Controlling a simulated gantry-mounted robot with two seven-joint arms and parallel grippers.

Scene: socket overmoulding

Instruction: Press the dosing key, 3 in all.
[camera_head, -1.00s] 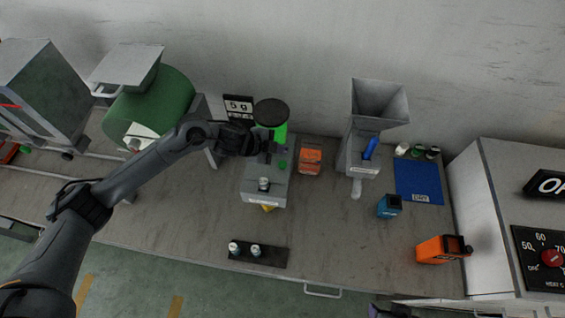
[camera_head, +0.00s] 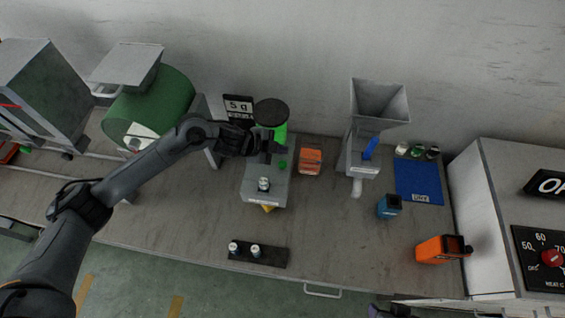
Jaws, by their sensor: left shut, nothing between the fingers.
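The dosing unit (camera_head: 255,196) is a grey box with a green canister and black lid (camera_head: 271,112) at its back, near the middle of the table. A small green round key (camera_head: 283,164) shows on its top. My left gripper (camera_head: 266,157) is shut and empty, over the top of the unit just left of the green key. I cannot tell whether its tips touch the unit. A small pale vial (camera_head: 263,184) stands at the front of the unit. A sign reading 5 g (camera_head: 239,107) stands behind it.
A black rack (camera_head: 270,257) with two vials is at the front edge. Orange boxes (camera_head: 310,161) stand right of the unit. The table's front middle is clear.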

